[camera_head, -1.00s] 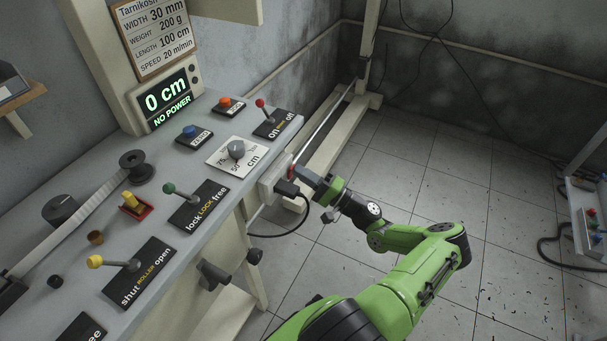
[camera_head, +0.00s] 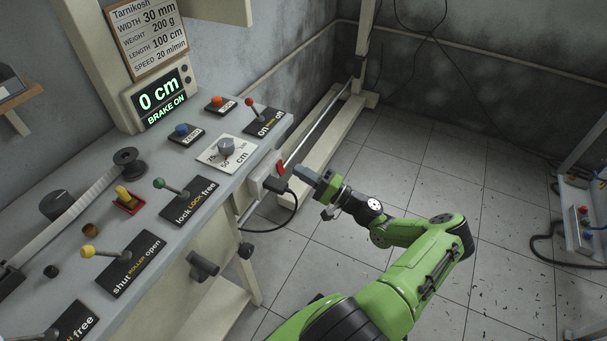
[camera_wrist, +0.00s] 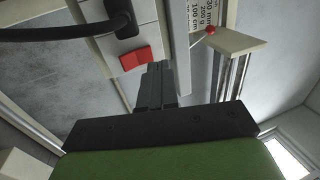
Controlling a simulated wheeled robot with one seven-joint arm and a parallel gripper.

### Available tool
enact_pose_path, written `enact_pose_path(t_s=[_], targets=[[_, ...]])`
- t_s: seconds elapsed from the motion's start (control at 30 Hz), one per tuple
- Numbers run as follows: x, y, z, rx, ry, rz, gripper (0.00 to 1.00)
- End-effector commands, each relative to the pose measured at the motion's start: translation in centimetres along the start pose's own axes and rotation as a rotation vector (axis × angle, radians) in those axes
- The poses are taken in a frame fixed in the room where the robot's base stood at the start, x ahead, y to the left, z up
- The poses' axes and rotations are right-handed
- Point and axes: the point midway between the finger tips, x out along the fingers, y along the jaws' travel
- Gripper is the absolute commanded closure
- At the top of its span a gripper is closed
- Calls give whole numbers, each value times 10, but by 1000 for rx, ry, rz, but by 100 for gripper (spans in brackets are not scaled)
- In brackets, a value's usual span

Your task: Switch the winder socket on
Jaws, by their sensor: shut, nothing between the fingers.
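The winder socket (camera_head: 257,184) is a pale box on the end face of the bench, with a black plug (camera_head: 274,184) and its cable in it. Its red switch (camera_head: 281,168) sits beside the plug; in the wrist view the red switch (camera_wrist: 134,59) shows next to the plug (camera_wrist: 121,18). The bench display (camera_head: 162,99) reads "0 cm" and "BRAKE ON". My gripper (camera_head: 304,172) is shut and empty, a little to the right of the switch and apart from it. In the wrist view my closed fingers (camera_wrist: 155,80) point up just right of the switch.
The bench top holds a red-knobbed on/off lever (camera_head: 250,103), a grey dial (camera_head: 226,147), and a green-knobbed lock lever (camera_head: 160,184). The plug's cable (camera_head: 290,215) loops below the socket. Tiled floor (camera_head: 430,150) is open to the right.

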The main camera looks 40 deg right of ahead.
Motion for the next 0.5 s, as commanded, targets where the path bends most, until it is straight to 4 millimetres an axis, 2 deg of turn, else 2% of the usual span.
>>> enact_pose_path(t_s=[0.27,0.5], targets=[[-35,-11,0,0,0,0,100],[-78,-23,0,-1,1,0,100]])
